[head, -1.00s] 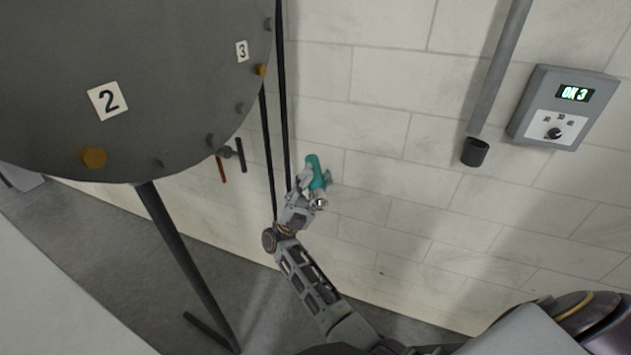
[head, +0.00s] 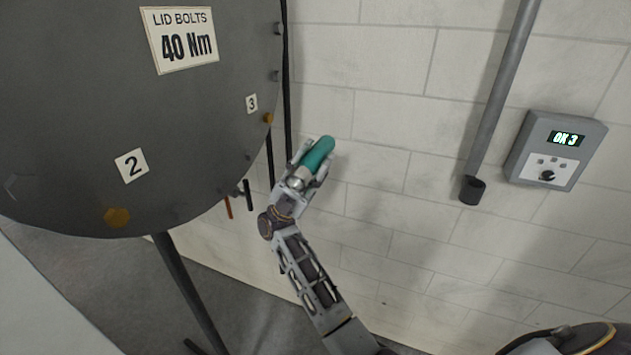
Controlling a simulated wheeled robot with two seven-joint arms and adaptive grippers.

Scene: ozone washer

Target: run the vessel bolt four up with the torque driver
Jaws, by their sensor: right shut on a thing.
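My right gripper (head: 303,172) is shut on a teal torque driver (head: 318,154), held in the air in front of the tiled wall, right of the vessel. The grey round vessel lid (head: 70,110) fills the upper left. A brass-coloured bolt (head: 117,217) sits below label 2 (head: 131,166), and another bolt (head: 268,118) sits by label 3 (head: 251,103) at the lid's right edge. A bolt marked four is not in view. The driver is apart from the lid. My left gripper is not in view.
A plate on the lid reads "LID BOLTS 40 Nm" (head: 180,40). A wall box (head: 556,150) with a dial displays "OK 3". A grey pipe with a dark cup-like end (head: 472,190) runs down the wall. A vessel leg (head: 190,290) stands below the lid. The wall between driver and pipe is clear.

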